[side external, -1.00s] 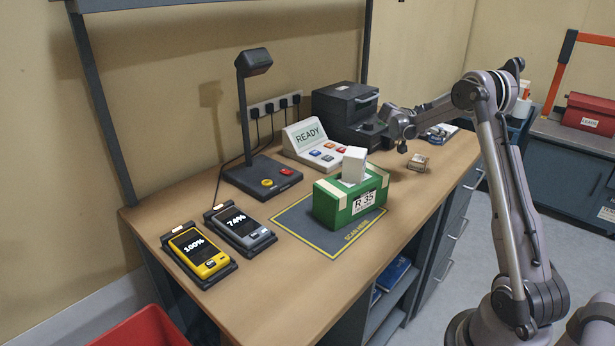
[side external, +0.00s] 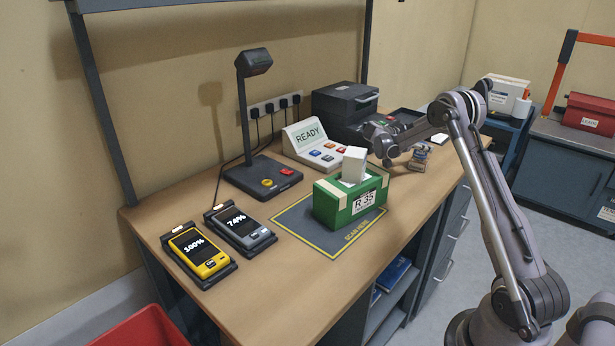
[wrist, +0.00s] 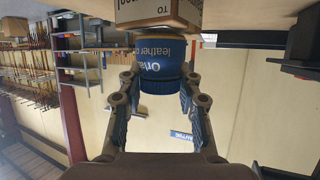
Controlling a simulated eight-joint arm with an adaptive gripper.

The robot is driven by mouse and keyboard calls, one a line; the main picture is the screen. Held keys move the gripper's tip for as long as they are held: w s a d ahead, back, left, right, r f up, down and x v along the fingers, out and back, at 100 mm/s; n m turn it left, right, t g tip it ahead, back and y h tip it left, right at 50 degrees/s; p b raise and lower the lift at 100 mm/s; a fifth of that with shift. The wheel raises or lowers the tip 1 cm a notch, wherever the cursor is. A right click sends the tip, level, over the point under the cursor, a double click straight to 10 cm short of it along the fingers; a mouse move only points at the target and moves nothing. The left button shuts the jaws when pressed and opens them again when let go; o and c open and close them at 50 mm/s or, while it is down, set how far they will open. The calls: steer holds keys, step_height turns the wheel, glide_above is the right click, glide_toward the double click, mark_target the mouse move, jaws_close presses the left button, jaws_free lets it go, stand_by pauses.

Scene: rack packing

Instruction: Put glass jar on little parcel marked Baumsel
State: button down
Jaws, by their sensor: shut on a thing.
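The glass jar (wrist: 163,52), with a blue label and a darker blue lid, is between the fingers of my gripper (wrist: 160,88) in the wrist view. The fingers are shut on it around the lid end. That view is upside down. The jar's base meets the top of a brown parcel (wrist: 160,12) with a white label reading "TO"; the name on it is not readable. I cannot tell whether the parcel bears the jar's weight. In the side view the jar (side external: 421,150) appears small above the parcel (side external: 419,165), with my gripper (side external: 407,152) beside it.
A green box marked R 35 (side external: 332,208) stands on the scan mat (side external: 290,222), left of the parcel. A READY console (side external: 308,137) and dark printer (side external: 343,105) stand behind. A tray (side external: 404,115) lies farther back.

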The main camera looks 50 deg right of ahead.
steer(key=shift+f, duration=0.1)
steer(key=c, duration=0.9)
jaws_free()
steer(key=v, duration=0.3)
steer(key=shift+w+a+r, duration=0.1)
steer(key=shift+a+r, duration=0.05)
steer(key=shift+r, duration=0.15)
step_height(320, 180, up, 7)
steer(key=shift+f, duration=0.15)
